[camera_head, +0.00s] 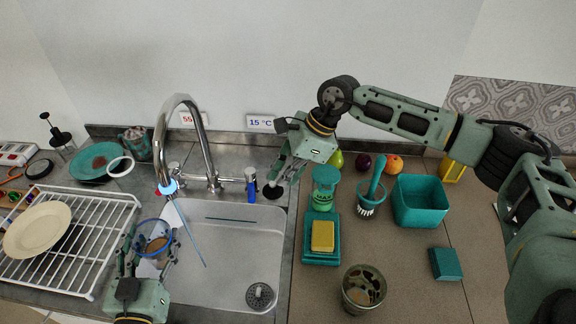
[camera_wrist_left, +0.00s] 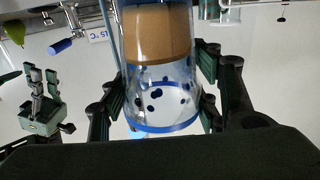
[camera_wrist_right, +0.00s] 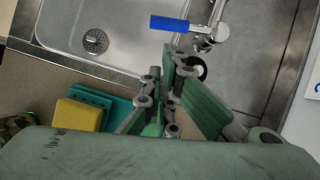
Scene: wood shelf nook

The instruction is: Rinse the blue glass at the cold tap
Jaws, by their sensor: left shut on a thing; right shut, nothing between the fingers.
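The blue-rimmed clear glass (camera_head: 153,238) is over the left part of the sink, with brown contents inside. My left gripper (camera_head: 150,256) is shut around its sides; the left wrist view shows the glass (camera_wrist_left: 160,85) between the fingers, with dark blue dots on it. The tap spout (camera_head: 169,186) glows blue at its tip, and a thin blue stream (camera_head: 190,232) falls to the right of the glass. The blue cold lever (camera_head: 251,188) is below the 15 °C label (camera_head: 260,122). My right gripper (camera_head: 277,180) is shut and empty just right of this lever (camera_wrist_right: 169,24), apart from it.
The sink (camera_head: 228,255) has a round drain (camera_head: 260,295) at front right. A white rack (camera_head: 92,240) with a plate (camera_head: 37,229) stands left.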

